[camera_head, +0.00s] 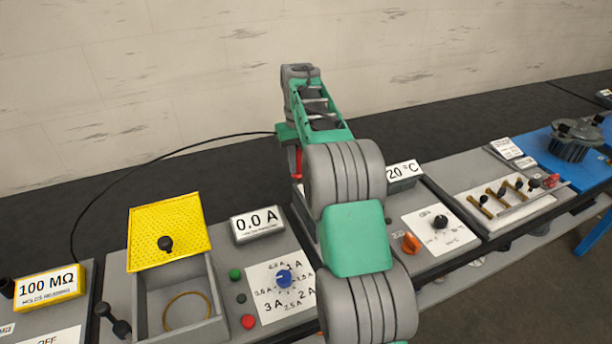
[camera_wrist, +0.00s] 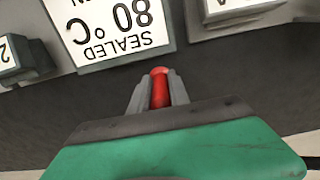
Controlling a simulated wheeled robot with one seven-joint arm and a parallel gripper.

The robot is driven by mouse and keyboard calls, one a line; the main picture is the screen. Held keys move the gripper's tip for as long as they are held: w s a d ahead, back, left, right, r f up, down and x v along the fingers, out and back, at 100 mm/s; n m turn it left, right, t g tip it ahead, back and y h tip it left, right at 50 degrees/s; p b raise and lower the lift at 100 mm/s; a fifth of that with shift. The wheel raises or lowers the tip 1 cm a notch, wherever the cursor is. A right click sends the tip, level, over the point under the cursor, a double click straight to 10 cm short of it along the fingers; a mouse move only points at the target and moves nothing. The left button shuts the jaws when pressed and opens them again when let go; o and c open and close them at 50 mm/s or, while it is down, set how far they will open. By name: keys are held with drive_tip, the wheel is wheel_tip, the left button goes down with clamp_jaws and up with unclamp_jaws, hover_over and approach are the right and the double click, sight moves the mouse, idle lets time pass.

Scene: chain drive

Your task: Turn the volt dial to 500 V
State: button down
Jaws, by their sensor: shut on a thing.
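No dial that I can read as the volt dial shows in either view. At the bottom left of the head view is a panel with a 100 MΩ display (camera_head: 48,286) and a label ending in OFF (camera_head: 47,338), cut off by the edge. In the wrist view my gripper (camera_wrist: 158,91) is shut on a red, rounded piece (camera_wrist: 159,84). What the red piece belongs to I cannot tell. In the head view my arm crosses the middle of the bench, and my fingertips cannot be made out.
A yellow perforated lid (camera_head: 170,230) stands over an open box. A black knob (camera_head: 441,221) and orange knob (camera_head: 411,242) lie right. An upside-down 80 °C sign (camera_wrist: 115,25) is close.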

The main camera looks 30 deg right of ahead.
sight(299, 174)
drive_tip(key=shift+f, duration=1.8)
drive_tip(key=shift+f, duration=0.1)
drive_tip(key=c, duration=1.2)
unclamp_jaws()
drive_tip(key=shift+f, duration=0.1)
drive_tip(key=shift+c, duration=0.2)
wheel_tip(299, 174, up, 12)
drive_tip(key=shift+r+p, duration=0.25)
drive_tip(key=shift+p, duration=0.35)
drive_tip(key=s+a+t, duration=0.2)
drive_tip(key=s+a, duration=0.9)
drive_tip(key=s, duration=0.2)
drive_tip(key=s+a+f, duration=0.2)
drive_tip(key=s+f, duration=0.3)
drive_tip(key=s, duration=0.3)
drive_tip(key=s+a+f+t, duration=0.1)
drive_tip(key=s+a+f, duration=0.2)
drive_tip(key=s+f, duration=0.2)
drive_tip(key=s, duration=0.2)
drive_tip(key=shift+s+n, duration=0.4)
